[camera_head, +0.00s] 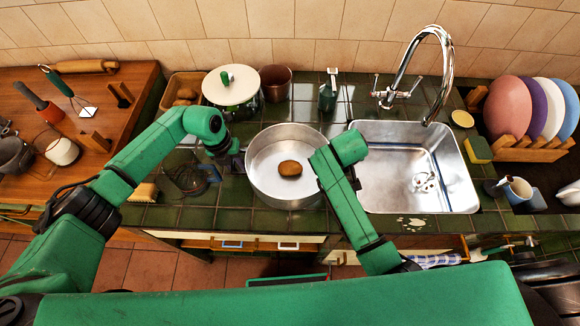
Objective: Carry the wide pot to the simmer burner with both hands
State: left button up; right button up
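The wide pot (259,182) is a round silver metal pan on the dark green tiled counter, left of the sink. A brown, potato-like lump (290,168) lies inside it. My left gripper (236,160) is a dark shape at the pot's left rim; its fingers are too small and dark to tell open from shut, or whether they touch the rim. My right arm reaches to the pot's right rim, and its green wrist covers part of that rim. My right gripper's fingers are hidden behind it. I cannot make out a simmer burner clearly.
A pot with a cream lid (231,86) and a brown pot (276,83) stand behind the wide pot. A green bottle (327,95) stands behind right. The sink (415,168) is to the right. A dark, glassy object (190,178) sits left of my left gripper.

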pick_arm(q)
jog(key=shift+s, duration=0.1)
pick_arm(e)
jog(key=shift+s+r, duration=0.1)
pick_arm(q)
grip_shut()
pick_arm(e)
grip_shut()
pick_arm(q)
jog(key=shift+r, duration=0.2)
pick_arm(e)
jog(key=shift+r, duration=0.1)
dwell(0.7)
